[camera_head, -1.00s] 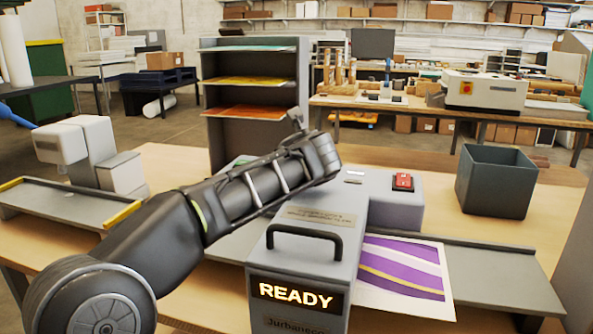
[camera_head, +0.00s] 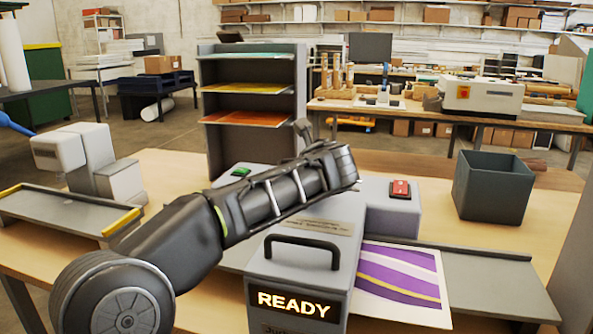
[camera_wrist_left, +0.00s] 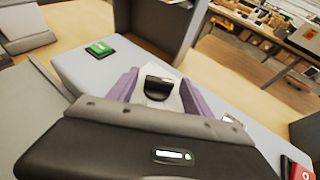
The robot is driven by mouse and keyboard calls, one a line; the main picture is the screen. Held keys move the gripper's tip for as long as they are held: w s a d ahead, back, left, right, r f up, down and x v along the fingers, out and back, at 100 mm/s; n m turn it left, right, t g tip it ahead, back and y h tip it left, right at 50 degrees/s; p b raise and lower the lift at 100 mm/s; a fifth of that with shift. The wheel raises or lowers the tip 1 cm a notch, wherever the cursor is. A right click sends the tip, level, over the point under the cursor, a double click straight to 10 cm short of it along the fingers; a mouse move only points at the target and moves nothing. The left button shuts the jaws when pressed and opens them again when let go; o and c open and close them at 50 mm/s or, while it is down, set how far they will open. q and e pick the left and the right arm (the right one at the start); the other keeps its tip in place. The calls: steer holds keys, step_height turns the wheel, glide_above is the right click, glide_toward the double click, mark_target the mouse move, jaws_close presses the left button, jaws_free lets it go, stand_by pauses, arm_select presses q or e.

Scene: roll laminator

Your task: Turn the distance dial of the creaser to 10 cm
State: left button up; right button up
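The creaser is a grey machine (camera_head: 300,262) with a lit READY panel and a black handle at the front of the table. A dark rounded knob, apparently the distance dial (camera_wrist_left: 157,88), shows on its top in the left wrist view with a pale patch around it. I cannot read its scale or setting. My left gripper (camera_wrist_left: 158,78) has its purple fingers apart, one on each side of the knob, with pale gaps showing. In the head view my left arm hides the knob and the fingertips. My right gripper is in neither view.
A green button (camera_head: 241,171) and a red switch (camera_head: 400,188) sit on the machine's top. A purple-striped sheet (camera_head: 400,280) lies on the right-hand tray. A dark open bin (camera_head: 494,187) stands at right. A shelf rack (camera_head: 215,145) with coloured sheets rises behind.

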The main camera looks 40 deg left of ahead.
arm_select(q)
steer(key=shift+r, duration=0.1)
steer(key=v, duration=0.7)
steer(key=shift+s+d+r, duration=0.1)
steer(key=shift+s+d, duration=0.15)
steer(key=shift+s, duration=0.05)
steer(key=shift+p, duration=0.3)
